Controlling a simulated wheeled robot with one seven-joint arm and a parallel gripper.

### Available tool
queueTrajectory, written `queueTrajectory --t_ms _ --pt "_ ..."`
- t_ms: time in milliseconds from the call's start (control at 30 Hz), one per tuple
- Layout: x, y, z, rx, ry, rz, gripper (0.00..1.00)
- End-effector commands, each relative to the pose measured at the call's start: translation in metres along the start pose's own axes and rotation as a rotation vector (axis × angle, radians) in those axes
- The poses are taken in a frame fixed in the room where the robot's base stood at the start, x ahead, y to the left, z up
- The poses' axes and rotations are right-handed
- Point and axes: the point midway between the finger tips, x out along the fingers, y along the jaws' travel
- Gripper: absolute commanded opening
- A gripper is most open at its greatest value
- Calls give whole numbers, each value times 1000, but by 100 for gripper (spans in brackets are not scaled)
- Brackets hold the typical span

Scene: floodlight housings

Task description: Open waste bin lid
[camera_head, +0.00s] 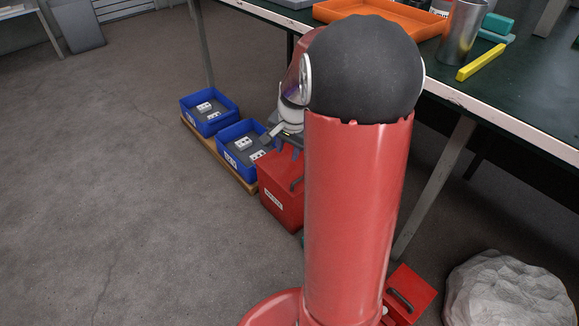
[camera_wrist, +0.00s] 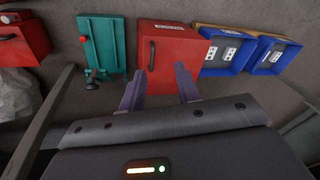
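A red bin (camera_head: 279,208) with a white label on its side stands on the floor beside the workbench, partly hidden behind my arm. The wrist view shows the same red bin (camera_wrist: 180,58) from above, with a dark bar handle on its left part. Its lid looks closed. My gripper (camera_wrist: 160,87) is open and empty, its two purplish fingers apart and pointing toward the bin's near edge. In the head view my gripper (camera_head: 268,140) is above the bin, partly hidden by my arm. I cannot tell whether it touches the bin.
Blue bins (camera_head: 239,156) holding pale parts stand on a wooden pallet next to the red bin. A teal box (camera_wrist: 100,42) lies on its other side, then another red box (camera_head: 407,290). A grey rock (camera_head: 508,290) and the bench (camera_head: 500,105) are at right. Floor at left is clear.

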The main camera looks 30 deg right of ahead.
Motion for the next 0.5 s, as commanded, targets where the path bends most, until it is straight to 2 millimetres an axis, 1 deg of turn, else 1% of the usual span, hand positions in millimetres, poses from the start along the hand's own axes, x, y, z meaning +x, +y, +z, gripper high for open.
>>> queueTrajectory --t_ms 33,100,200,333,500 --pt "28 10 -14 73 -18 10 32" --pt "55 19 -31 162 -34 16 32" --pt "84 31 -47 262 -51 20 32" --pt "106 41 -59 335 -62 24 32" --pt "124 44 -61 359 -66 25 32"
